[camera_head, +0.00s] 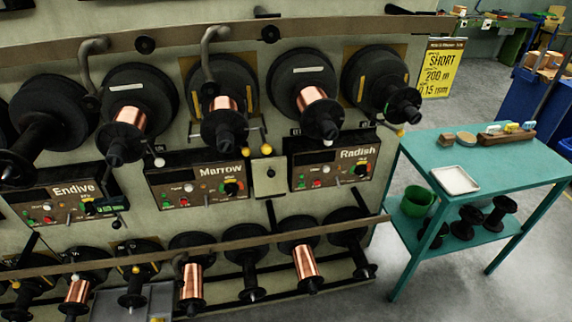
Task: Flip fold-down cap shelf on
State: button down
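I cannot tell for certain which part is the fold-down cap shelf. A small beige plate with a dark knob (268,176) sits upright on the machine front, between the Marrow panel (200,181) and the Radish panel (334,164). A grey tray-like part (103,306) shows at the bottom edge, below the Endive panel (62,196), partly behind a black spool and cut off by the frame. My gripper is not in view.
Black spools, several with copper wire (133,117), stick out from the machine in two rows. A long rail (250,242) crosses the lower row. A teal table (500,165) stands at the right, with a white tray (455,181) on top. Grey floor shows beyond it.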

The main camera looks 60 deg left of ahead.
aim_at(269, 174)
jog(key=z, duration=0.9)
jog(key=k, duration=0.95)
jog(key=u, duration=2.3)
